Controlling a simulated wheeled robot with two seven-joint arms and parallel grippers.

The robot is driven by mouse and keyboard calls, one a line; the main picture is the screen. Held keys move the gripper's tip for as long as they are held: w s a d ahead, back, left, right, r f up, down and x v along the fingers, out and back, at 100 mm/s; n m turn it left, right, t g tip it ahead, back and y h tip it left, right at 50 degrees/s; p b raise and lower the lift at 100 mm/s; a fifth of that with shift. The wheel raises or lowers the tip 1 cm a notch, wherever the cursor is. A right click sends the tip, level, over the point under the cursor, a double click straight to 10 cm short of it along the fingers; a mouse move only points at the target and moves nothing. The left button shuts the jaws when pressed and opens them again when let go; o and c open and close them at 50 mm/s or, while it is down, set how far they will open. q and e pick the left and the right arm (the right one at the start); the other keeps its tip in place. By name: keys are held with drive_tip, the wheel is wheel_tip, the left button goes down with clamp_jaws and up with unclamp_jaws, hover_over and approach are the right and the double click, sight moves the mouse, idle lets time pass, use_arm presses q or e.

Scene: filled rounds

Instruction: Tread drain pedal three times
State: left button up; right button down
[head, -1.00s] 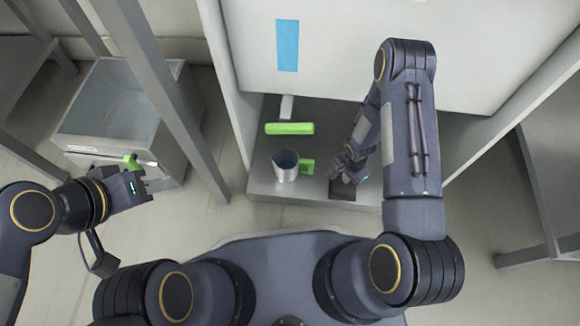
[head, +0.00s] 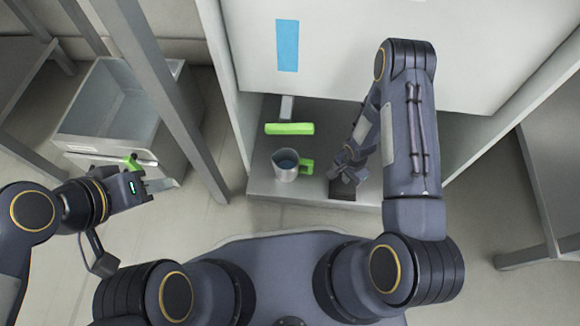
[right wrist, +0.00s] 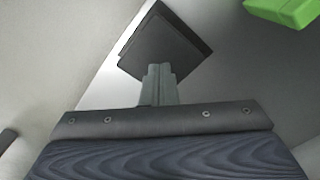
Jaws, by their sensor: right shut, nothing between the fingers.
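A dark square plate (head: 343,191), which looks like the drain pedal, sits at the front of the grey ledge, right of the mug. In the right wrist view the plate (right wrist: 165,45) lies beyond my fingertips. My right gripper (head: 338,175) is shut and empty, pointing down over the plate. I cannot tell whether it touches it. A metal mug (head: 286,168) with a green handle and bluish contents stands upright on the ledge. My left gripper (head: 150,190) is at the left, near the open bin; its finger gap is unclear.
A green bar (head: 289,129) on a grey stem is behind the mug. A pale panel with a blue strip (head: 287,45) rises behind. Side walls flank the ledge (head: 270,188).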

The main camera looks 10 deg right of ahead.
idle(0.4)
drive_tip(key=shift+f+b, duration=1.75)
drive_tip(key=shift+f, duration=0.2)
drive_tip(key=shift+r+p, duration=2.65)
drive_tip(key=shift+r, duration=1.25)
